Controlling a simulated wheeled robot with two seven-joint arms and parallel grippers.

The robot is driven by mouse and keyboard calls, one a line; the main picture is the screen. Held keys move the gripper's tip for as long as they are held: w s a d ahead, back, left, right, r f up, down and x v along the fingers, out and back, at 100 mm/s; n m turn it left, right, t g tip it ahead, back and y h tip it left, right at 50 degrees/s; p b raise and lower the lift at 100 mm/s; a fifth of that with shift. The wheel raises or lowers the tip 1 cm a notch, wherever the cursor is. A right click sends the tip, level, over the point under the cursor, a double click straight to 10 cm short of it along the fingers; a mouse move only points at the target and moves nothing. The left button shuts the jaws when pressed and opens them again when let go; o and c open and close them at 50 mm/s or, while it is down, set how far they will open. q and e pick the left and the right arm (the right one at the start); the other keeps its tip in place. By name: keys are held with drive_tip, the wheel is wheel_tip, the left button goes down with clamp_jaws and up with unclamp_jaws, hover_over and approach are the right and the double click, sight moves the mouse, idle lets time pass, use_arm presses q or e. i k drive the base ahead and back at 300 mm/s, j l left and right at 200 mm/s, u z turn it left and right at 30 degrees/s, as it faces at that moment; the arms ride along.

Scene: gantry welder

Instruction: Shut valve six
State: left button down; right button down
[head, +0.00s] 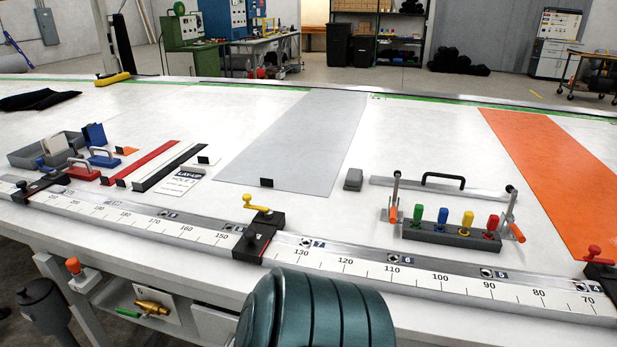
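A small plate marked 6 (408,260) sits on the top of the metal rail along the table's front edge, with a dark round fitting (393,258) just left of it. Similar plates marked 7 (319,244), 5 (502,274) and 4 (596,288) line the same rail. Whether these fittings are valves, and whether the one at 6 is open or shut, I cannot tell. Neither of my grippers is in view.
A rack with coloured handles (450,236) stands behind plate 6. A red-knobbed clamp (594,254) is at right. The grey strip (300,143) is mostly clear.

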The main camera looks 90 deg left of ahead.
sight(138, 315)
drive_tip(key=k+j, duration=0.15)
drive_tip(key=k, duration=0.15)
drive_tip(key=u, duration=3.8)
